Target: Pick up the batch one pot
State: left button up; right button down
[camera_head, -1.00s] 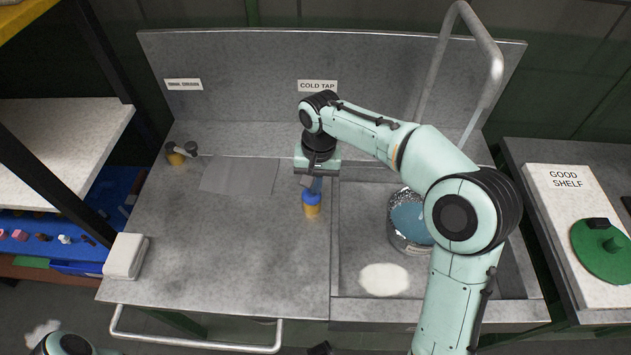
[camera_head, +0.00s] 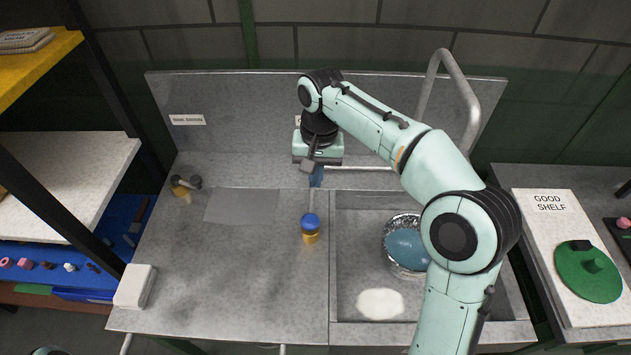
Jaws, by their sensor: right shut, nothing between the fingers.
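A silver, foil-like round pot (camera_head: 389,235) with a blue surface inside stands in the sink, partly hidden behind my right arm. I see no batch mark on it, so I cannot tell whether it is the batch one pot. My right gripper (camera_head: 312,170) points down over the back of the counter, left of the pot and apart from it. It is shut and empty. My left gripper is out of view.
A blue-topped yellow cylinder (camera_head: 310,230) stands on the counter left of the sink (camera_head: 355,285). A metal pipe (camera_head: 462,85) arches behind the sink. A white block (camera_head: 134,287) lies at the front left. A green lid-like disc (camera_head: 588,275) rests on the good shelf (camera_head: 545,225).

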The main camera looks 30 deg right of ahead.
aim_at(404, 254)
jog(key=k, duration=1.5)
